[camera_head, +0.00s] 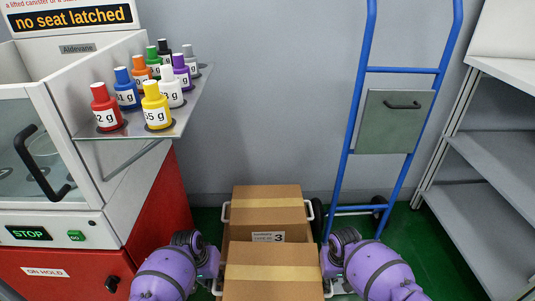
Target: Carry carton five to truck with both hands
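A brown carton (272,270) with a pale tape strip is at the bottom middle, between my two arms. Its number is not in view, so I cannot tell that it is carton five. My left gripper (214,284) is at its left side, by a white side handle. My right gripper (330,284) is at its right side. The fingers of both are largely hidden or cut off, so their grip is unclear. A blue hand truck (348,150) stands upright against the back wall, right of the cartons.
Another carton (266,198), labelled 3, is directly behind the near one. A red and white machine (160,200) stands at left, with a shelf (150,135) of coloured bottles above. Grey shelving (480,175) is at right. Green floor shows between truck and shelving.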

